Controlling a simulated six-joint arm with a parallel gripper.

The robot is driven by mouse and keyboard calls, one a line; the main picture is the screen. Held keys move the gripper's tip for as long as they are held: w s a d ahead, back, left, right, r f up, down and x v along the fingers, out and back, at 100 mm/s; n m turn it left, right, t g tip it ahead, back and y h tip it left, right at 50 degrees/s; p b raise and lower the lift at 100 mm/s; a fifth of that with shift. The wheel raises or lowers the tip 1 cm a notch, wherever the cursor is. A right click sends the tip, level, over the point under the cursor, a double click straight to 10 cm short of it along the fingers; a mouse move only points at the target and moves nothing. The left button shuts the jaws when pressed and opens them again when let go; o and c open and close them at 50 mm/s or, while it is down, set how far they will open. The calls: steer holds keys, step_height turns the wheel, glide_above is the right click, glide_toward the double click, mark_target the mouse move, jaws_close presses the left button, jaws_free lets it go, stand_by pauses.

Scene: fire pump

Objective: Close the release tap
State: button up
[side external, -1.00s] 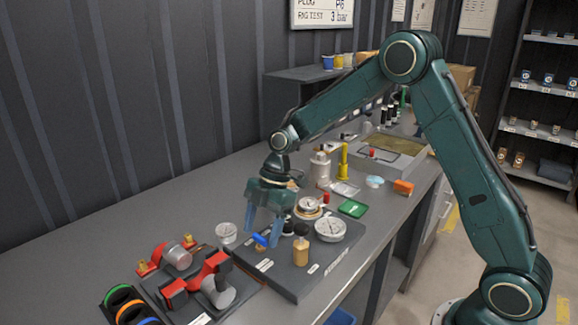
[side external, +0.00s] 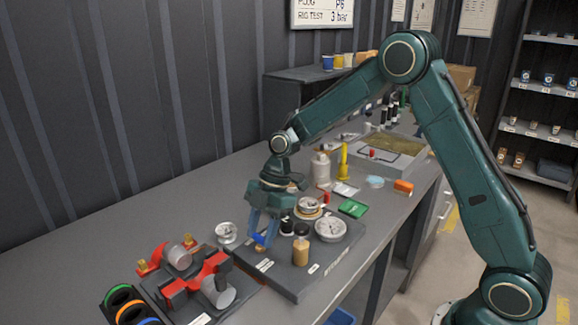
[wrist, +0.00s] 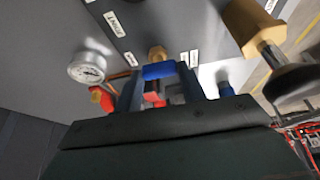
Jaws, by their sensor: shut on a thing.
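The release tap has a blue handle (side external: 259,239) on a brass body and sits on the grey base plate (side external: 296,284). In the wrist view the blue handle (wrist: 158,70) lies between my two fingers, with a brass fitting (wrist: 157,53) just beyond it. My gripper (side external: 263,236) points down over the tap and is shut on the blue handle; it also shows in the wrist view (wrist: 160,85). The fingers hide part of the tap in the side view.
A brass fitting with a black knob (side external: 301,231) stands close right of my gripper. A white gauge (side external: 330,229) is beyond it. A small gauge (side external: 226,232) lies to the left. Red clamps (side external: 207,271) fill the front left. Bare bench lies at the far left.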

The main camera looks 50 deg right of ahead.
steer(key=m, duration=0.2)
steer(key=m+t, duration=0.1)
steer(key=m, duration=0.1)
steer(key=shift+s+m+t, duration=0.15)
steer(key=shift+m+t, duration=0.15)
steer(key=m+t+h, duration=0.1)
steer(key=m, duration=0.3)
steer(key=shift+s+a+m, duration=0.1)
steer(key=shift+m, duration=0.2)
steer(key=m+t+h, duration=0.1)
steer(key=m, duration=0.3)
steer(key=shift+a+h, duration=0.1)
steer(key=shift+h, duration=0.3)
steer(key=m, duration=0.2)
steer(key=m+h, duration=0.1)
steer(key=m, duration=0.1)
steer(key=shift+a+t+h, duration=0.1)
steer(key=shift+t+h, duration=0.2)
steer(key=shift+m, duration=0.3)
steer(key=o, duration=1)
steer(key=shift+s+r, duration=0.1)
